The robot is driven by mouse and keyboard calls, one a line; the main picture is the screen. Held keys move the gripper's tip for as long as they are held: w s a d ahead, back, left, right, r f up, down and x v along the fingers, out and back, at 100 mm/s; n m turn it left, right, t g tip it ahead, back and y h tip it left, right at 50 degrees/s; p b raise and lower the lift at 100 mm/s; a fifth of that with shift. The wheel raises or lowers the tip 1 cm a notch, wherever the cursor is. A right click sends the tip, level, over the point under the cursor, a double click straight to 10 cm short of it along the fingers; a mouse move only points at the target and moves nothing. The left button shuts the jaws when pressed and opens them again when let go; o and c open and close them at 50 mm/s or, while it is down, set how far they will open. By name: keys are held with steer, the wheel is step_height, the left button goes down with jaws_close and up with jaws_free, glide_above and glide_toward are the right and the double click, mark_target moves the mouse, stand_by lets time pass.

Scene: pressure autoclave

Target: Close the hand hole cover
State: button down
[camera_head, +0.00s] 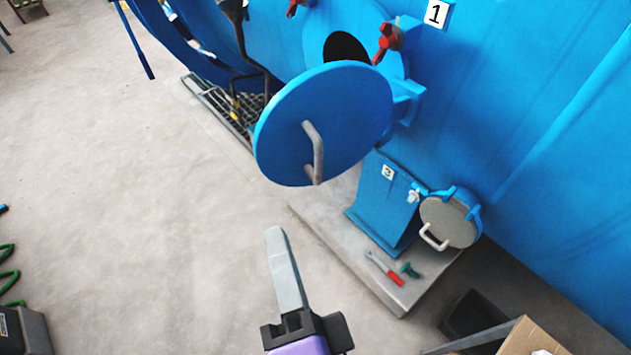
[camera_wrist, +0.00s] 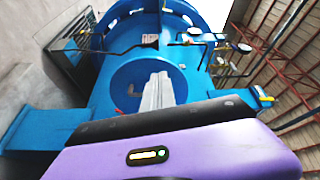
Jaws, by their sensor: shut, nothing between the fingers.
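A large round blue cover (camera_head: 345,125) with a grey bar handle (camera_head: 315,152) stands swung open on a hinge at its right. Behind it, a dark round opening (camera_head: 346,46) shows in the blue vessel wall, partly hidden by the cover. My gripper (camera_head: 276,236) is shut and empty, below and left of the cover, apart from it in the picture. In the wrist view, the shut fingers (camera_wrist: 158,90) overlap the blue disc (camera_wrist: 125,75), and its handle (camera_wrist: 133,91) shows just left of them. I cannot tell the gap in depth.
A smaller grey round cover (camera_head: 448,222) with a white handle sits low at right beside a blue support (camera_head: 384,200). A red-handled tool (camera_head: 387,269) and a green item (camera_head: 410,270) lie on the concrete plinth (camera_head: 330,215). Red clamp knobs (camera_head: 388,42) flank the opening.

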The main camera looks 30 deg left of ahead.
steer(key=m, duration=0.1)
steer(key=m+p, duration=0.2)
glide_toward(260, 157)
steer(key=shift+h, duration=0.3)
steer(key=x, duration=0.6)
steer(key=shift+w+a+r, duration=0.25)
steer(key=shift+w+a, duration=0.05)
steer(key=shift+a, duration=0.1)
